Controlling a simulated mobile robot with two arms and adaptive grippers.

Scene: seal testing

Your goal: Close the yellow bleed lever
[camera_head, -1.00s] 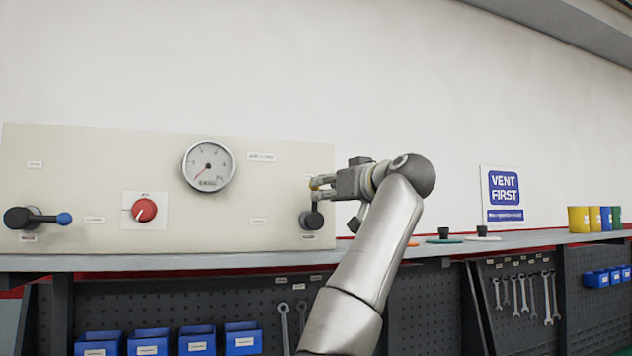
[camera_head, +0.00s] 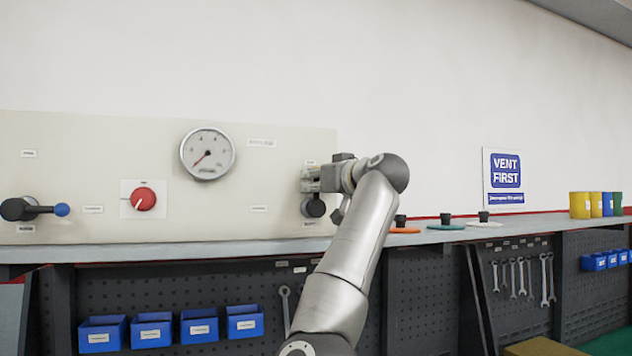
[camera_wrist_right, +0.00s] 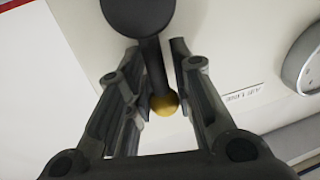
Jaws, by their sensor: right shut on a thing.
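The yellow bleed lever has a black round hub (camera_head: 315,208) at the right end of the pale panel. In the right wrist view its dark stem (camera_wrist_right: 155,65) ends in a yellow ball (camera_wrist_right: 164,104). My right gripper (camera_head: 308,180) is over the lever just above the hub, its fingers hiding the stem and ball in the head view. In the right wrist view the gripper (camera_wrist_right: 162,75) has one finger on each side of the stem and is shut on the lever. My left gripper is not in view.
The panel (camera_head: 80,165) also carries a gauge (camera_head: 208,154), a red knob (camera_head: 143,199) and a blue-tipped lever (camera_head: 61,210). Discs with black knobs (camera_head: 446,222) lie on the bench right of my arm.

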